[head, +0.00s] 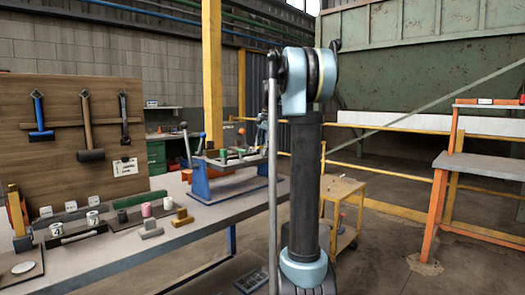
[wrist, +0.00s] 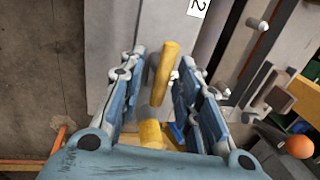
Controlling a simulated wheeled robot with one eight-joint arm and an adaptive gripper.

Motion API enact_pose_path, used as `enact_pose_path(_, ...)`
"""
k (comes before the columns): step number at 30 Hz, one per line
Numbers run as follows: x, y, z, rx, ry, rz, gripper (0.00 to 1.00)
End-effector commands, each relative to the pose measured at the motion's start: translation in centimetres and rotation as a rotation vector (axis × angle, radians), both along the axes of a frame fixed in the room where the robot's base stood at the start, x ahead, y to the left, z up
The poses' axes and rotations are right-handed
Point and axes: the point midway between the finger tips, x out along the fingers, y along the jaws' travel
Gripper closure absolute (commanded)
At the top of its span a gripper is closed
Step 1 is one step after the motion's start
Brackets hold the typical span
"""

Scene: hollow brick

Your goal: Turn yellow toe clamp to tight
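In the wrist view, a yellow bar-like handle (wrist: 165,72) stands tilted between the fingers of my gripper (wrist: 162,58). A second yellow rounded piece (wrist: 152,133) sits below it, nearer the palm; I take these to be parts of the yellow toe clamp. The blue-grey fingers are spread on both sides of the handle, with a visible gap on each side, the right one smaller. Whether the fingers touch the clamp lower down is hidden. In the head view my arm fills the middle, and my gripper is not visible.
A grey workbench (head: 110,262) holds mugs, blocks and a blue fixture (head: 201,182). A tool board (head: 60,112) with hammers stands behind it. A yellow cart (head: 343,187) and an orange-framed table (head: 480,165) are to the right. An orange ball (wrist: 299,147) shows in the wrist view.

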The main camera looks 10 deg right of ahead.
Motion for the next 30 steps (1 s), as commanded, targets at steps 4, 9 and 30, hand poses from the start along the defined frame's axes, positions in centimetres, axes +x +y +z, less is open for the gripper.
enact_pose_path(4,0.03,0.02,-0.06,0.000,0.000,0.000,0.69)
enact_pose_path(9,0.02,0.02,-0.05,0.000,0.000,0.000,0.83)
enact_pose_path(30,0.40,0.37,0.05,0.005,-0.005,0.134,1.00)
